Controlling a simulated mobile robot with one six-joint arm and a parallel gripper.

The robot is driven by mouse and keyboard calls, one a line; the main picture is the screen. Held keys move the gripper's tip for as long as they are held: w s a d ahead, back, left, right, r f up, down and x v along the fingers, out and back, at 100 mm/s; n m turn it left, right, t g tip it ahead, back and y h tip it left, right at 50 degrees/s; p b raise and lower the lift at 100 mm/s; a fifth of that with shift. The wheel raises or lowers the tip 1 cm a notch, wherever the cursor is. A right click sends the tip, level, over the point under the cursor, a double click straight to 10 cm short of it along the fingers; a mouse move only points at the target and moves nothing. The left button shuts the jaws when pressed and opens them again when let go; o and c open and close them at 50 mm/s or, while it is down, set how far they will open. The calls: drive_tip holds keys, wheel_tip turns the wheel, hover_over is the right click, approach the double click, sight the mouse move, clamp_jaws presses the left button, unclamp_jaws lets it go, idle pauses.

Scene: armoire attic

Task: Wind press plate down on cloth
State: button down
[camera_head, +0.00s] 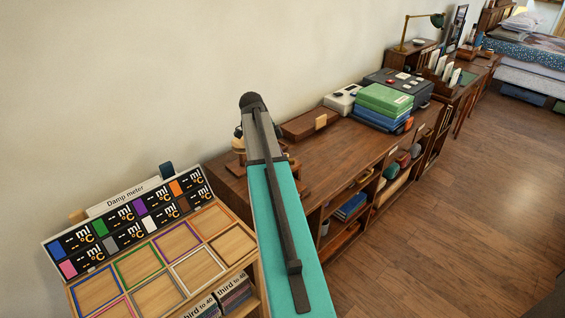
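A wooden piece (238,144) shows beside my arm at the left end of the long brown cabinet top (345,138). More wood shows on the arm's other side. My arm covers the middle of it, so I cannot tell whether it is the press, and I make out no press plate. I cannot pick out a cloth for certain. A stack of flat green and blue things (384,104) lies further right on the cabinet; I cannot tell whether they are cloths or books. My arm rises through the middle of the view, and my gripper does not show.
A board labelled "Damp meter" (125,197) stands at lower left behind a tray with coloured square frames (192,266). A wooden tray (308,124), a light box (343,99) and a dark case (405,84) stand on the cabinet. The wooden floor (430,235) at right is clear.

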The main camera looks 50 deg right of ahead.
idle(0.4)
drive_tip(key=c, duration=1.8)
unclamp_jaws()
drive_tip(key=shift+o, duration=0.2)
drive_tip(key=b+v, duration=0.2)
drive_tip(key=v, duration=1.1)
drive_tip(key=shift+r, duration=0.4)
drive_tip(key=shift+w, duration=0.1)
